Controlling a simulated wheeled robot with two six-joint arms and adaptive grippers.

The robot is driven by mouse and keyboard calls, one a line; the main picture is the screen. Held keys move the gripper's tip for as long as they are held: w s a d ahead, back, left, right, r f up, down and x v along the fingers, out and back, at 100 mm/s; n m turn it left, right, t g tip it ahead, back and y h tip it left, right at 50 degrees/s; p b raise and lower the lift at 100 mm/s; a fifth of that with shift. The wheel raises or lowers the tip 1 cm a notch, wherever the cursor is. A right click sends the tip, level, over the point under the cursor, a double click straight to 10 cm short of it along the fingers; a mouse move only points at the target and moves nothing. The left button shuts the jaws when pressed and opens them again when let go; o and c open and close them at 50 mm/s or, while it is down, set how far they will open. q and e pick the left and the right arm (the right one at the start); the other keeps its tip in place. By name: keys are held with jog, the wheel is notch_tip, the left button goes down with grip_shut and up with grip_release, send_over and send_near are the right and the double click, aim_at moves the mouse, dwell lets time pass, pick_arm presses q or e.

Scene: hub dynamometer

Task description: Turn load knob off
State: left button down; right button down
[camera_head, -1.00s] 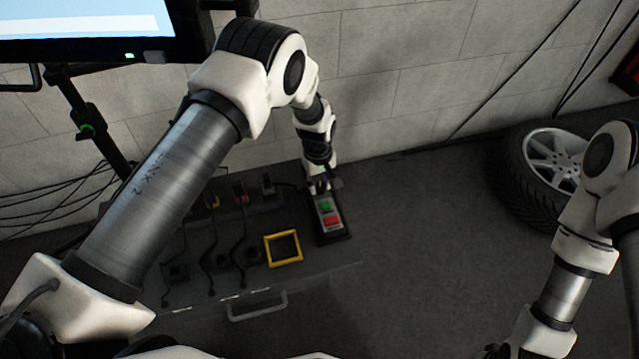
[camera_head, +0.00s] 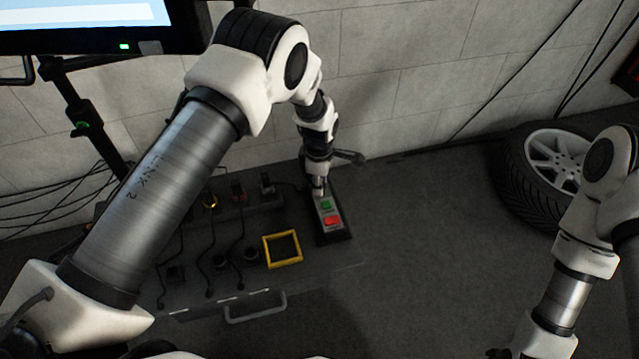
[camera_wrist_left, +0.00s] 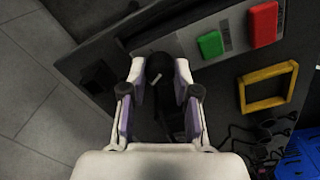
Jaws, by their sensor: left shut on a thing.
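The load knob (camera_wrist_left: 159,68) is a round black knob with a white pointer line, seen in the left wrist view at the end of the control box. My left gripper (camera_wrist_left: 160,80) has one finger on each side of it and is shut on it. In the head view my left gripper (camera_head: 319,186) points down at the far end of the box, above the green button, and hides the knob there. The pointer line looks tilted in the wrist view.
The control box has a green button (camera_head: 326,205) and a red button (camera_head: 332,220). A yellow square frame (camera_head: 266,252) lies left of it, near several cables and switches. The floor between is clear.

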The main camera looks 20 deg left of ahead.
pick_arm(q)
jog(key=n+b, duration=0.1)
jog(key=n, duration=0.3)
jog(key=shift+n, duration=0.3)
jog(key=shift+n+b, duration=0.4)
jog(key=shift+n, duration=1.1)
jog(key=c, duration=0.9)
grip_release()
jog(key=shift+o, duration=0.2)
jog(key=shift+r, duration=0.15)
notch_tip(320, 180, up, 12)
jog(key=shift+s+d, duration=0.15)
